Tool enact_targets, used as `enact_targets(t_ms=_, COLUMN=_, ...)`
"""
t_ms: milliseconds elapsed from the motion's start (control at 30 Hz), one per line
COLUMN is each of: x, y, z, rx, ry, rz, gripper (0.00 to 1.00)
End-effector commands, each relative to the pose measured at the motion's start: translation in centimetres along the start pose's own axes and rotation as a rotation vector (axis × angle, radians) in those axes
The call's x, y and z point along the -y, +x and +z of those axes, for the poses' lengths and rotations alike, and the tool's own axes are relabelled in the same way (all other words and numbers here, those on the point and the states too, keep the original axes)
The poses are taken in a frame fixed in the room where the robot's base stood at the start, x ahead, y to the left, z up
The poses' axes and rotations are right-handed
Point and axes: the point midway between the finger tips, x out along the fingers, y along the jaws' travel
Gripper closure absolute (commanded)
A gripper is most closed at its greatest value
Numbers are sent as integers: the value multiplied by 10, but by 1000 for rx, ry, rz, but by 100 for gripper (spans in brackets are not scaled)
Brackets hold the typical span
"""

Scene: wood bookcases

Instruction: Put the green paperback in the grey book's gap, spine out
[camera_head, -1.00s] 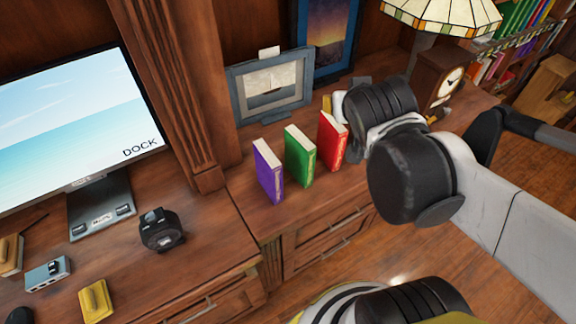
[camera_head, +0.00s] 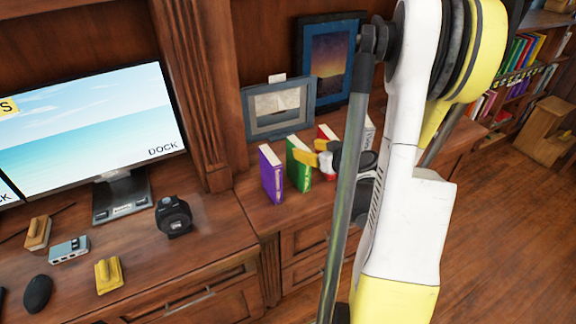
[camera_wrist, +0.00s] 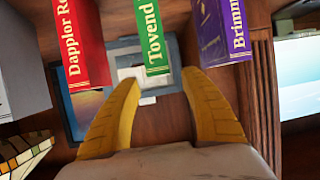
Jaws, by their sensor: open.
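The green paperback (camera_head: 298,164) stands upright on the wooden cabinet top, between a purple book (camera_head: 271,174) and a red book (camera_head: 325,132). In the wrist view the green paperback (camera_wrist: 154,38) shows its spine, lettered "Tovend", toward the camera. My gripper (camera_head: 312,151) is open at the green paperback's right side in the head view. In the wrist view my gripper's yellow fingers (camera_wrist: 160,78) are spread, with the green spine between their tips in the picture; contact cannot be told. A grey book (camera_wrist: 20,85) stands beyond the red one. I cannot make out its gap.
A framed picture (camera_head: 281,107) stands close behind the books. A monitor (camera_head: 95,125) and a black device (camera_head: 174,215) are on the desk at left. A bookcase (camera_head: 520,62) with several coloured books is at far right.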

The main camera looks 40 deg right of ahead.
Motion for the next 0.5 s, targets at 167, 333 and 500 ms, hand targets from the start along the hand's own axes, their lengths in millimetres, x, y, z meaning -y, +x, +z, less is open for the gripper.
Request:
enact_targets(t_ms=167, x=1, y=32, z=1, rx=-1, ry=-3, rz=-3, gripper=48)
enact_targets(t_ms=333, x=1, y=48, z=0, rx=-3, ry=-2, rz=-1, gripper=48)
enact_targets(t_ms=500, x=3, y=70, z=1, rx=-3, ry=-4, rz=-2, gripper=48)
